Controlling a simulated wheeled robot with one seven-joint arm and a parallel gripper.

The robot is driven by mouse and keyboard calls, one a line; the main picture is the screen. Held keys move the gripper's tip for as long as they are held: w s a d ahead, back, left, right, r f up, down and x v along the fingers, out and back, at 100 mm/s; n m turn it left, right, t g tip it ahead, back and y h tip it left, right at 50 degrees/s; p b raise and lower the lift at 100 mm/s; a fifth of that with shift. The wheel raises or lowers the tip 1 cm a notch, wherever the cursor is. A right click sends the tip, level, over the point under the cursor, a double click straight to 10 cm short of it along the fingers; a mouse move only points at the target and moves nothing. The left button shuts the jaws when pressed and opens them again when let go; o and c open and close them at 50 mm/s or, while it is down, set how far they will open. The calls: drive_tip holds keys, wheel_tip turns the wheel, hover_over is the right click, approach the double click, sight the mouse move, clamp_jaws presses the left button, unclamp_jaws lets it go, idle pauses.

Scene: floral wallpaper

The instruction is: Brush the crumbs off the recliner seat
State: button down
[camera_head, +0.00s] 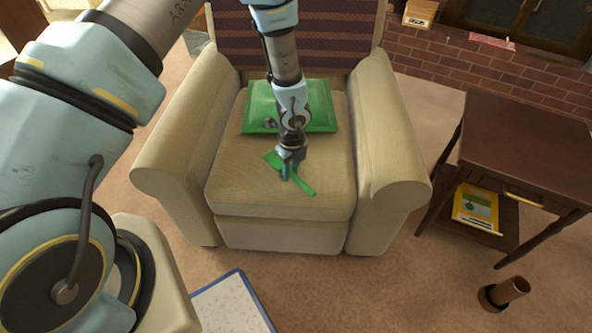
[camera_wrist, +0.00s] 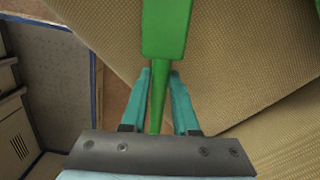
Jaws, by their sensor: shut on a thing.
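The beige recliner seat (camera_head: 235,185) fills the middle of the head view, between two padded arms. My gripper (camera_head: 287,172) is over the middle of the seat, shut on a green brush (camera_head: 303,186). In the wrist view the brush's narrow handle (camera_wrist: 158,100) runs between the two teal fingers of my gripper (camera_wrist: 160,78), and its wider green part (camera_wrist: 166,28) extends beyond them. The beige fabric (camera_wrist: 225,50) shows behind it. I cannot tell whether the brush touches the seat. No crumbs can be made out at this size.
A green cushion (camera_head: 260,108) leans at the back of the seat, partly behind my arm. A dark wooden side table (camera_head: 525,145) stands to the right, with a yellow item (camera_head: 474,210) on its lower shelf. A brown cylindrical object (camera_head: 508,292) and a blue-edged white mat (camera_head: 230,305) are on the floor.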

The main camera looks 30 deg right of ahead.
drive_tip(key=shift+w+a+f, duration=0.1)
drive_tip(key=shift+w+a, duration=0.5)
drive_tip(key=shift+a, duration=0.25)
drive_tip(key=shift+w+a+r, duration=0.1)
drive_tip(key=shift+w+a, duration=0.55)
drive_tip(key=shift+a, duration=0.2)
drive_tip(key=shift+w+a+f, duration=0.1)
drive_tip(key=shift+w+a, duration=0.5)
drive_tip(key=shift+a, duration=0.25)
wheel_tip(320, 180, up, 6)
drive_tip(key=p, duration=0.5)
wheel_tip(320, 180, up, 3)
drive_tip(key=p, duration=0.3)
